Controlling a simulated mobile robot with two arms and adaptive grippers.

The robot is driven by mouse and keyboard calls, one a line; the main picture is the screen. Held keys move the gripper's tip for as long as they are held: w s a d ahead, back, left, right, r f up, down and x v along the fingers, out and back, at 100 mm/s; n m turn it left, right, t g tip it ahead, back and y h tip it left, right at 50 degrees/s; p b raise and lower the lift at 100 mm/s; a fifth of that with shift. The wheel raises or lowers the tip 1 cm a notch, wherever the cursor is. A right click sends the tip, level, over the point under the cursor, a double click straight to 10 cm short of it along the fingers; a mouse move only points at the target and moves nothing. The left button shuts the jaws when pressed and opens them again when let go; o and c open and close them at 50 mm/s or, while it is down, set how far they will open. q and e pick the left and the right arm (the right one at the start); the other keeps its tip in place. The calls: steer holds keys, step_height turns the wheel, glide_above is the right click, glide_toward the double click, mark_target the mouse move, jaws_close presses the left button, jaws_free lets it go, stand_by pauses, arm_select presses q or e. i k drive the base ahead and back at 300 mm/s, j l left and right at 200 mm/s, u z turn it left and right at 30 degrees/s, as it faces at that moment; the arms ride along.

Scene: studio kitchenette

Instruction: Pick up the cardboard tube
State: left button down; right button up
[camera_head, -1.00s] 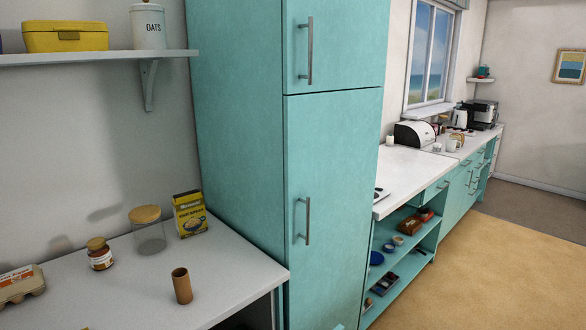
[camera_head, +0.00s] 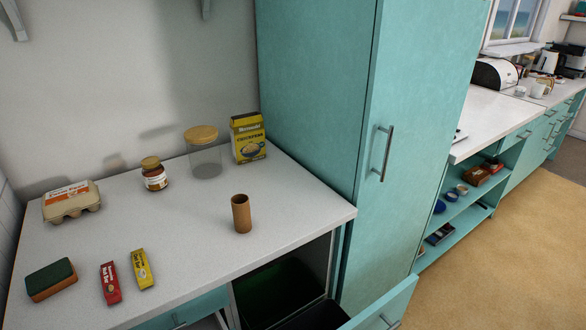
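The cardboard tube (camera_head: 241,214) is a short brown hollow cylinder. It stands upright on the white counter (camera_head: 192,232), toward the counter's right front part, with its open end up. Nothing touches it and it is fully visible. Neither of my grippers shows in the head view.
Behind the tube stand a glass jar (camera_head: 204,154), a yellow chickpea box (camera_head: 248,138) and a small jar (camera_head: 154,174). An egg carton (camera_head: 71,202), sponge (camera_head: 51,279), red bar (camera_head: 110,283) and yellow bar (camera_head: 142,269) lie left. A teal drawer (camera_head: 384,306) stands open below.

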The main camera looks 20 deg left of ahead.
mark_target(240, 203)
steer(key=l+u, duration=0.25)
steer(key=l, duration=0.2)
steer(key=k+l+u, duration=0.2)
steer(key=l, duration=0.25)
steer(key=l+u, duration=0.25)
steer(key=l, duration=0.2)
